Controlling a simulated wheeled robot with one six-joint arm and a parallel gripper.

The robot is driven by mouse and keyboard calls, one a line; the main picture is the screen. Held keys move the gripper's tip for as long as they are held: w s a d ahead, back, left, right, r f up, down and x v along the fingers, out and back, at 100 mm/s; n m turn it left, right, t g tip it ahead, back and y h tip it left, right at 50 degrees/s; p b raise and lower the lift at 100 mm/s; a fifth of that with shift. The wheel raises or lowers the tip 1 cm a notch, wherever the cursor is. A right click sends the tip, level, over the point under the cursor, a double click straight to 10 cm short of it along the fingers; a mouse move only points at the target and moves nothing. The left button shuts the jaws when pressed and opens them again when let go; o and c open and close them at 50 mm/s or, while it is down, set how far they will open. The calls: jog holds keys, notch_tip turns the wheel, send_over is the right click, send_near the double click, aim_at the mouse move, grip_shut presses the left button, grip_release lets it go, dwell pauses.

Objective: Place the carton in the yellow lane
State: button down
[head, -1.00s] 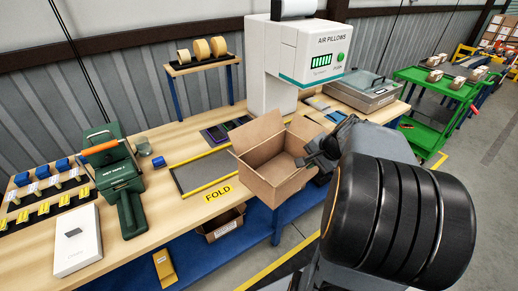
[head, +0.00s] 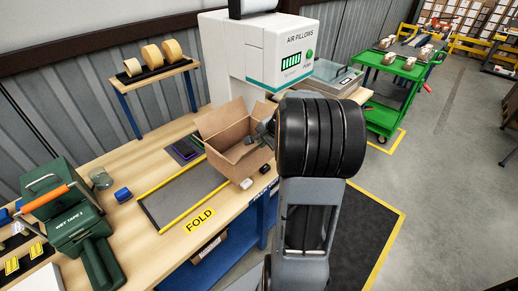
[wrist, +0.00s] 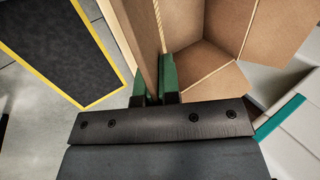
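The carton (head: 227,150) is an open brown box with its flaps up, near the table's front edge below the air pillow machine in the head view. It looks tilted; whether it touches the table is unclear. In the wrist view my gripper (wrist: 155,88) has its green fingers on either side of a carton wall (wrist: 147,40), closed on it. The gripper is largely hidden behind my arm in the head view. A dark floor area with a yellow border (head: 391,237) lies at right; it also shows in the wrist view (wrist: 65,50). No lane is labelled.
The worktable (head: 140,165) holds a grey FOLD mat (head: 180,190), a green tape machine (head: 75,215) and the air pillow machine (head: 265,55). Small white and black items (head: 247,183) lie by the table's edge. A green cart (head: 405,70) stands at back right.

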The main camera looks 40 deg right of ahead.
aim_at(261, 151)
jog(key=w+f, duration=0.1)
jog(key=f, duration=0.1)
jog(key=w+f, duration=0.1)
jog(key=w, duration=0.1)
jog(key=shift+d+f, duration=0.35)
jog(key=shift+d, duration=0.05)
jog(key=f, duration=0.1)
jog(key=f+p, duration=0.1)
jog(key=shift+w+f, duration=0.2)
jog(key=shift+f, duration=0.75)
jog(key=c, duration=1.3)
grip_release()
jog(key=shift+c, duration=0.2)
jog(key=shift+r, duration=0.2)
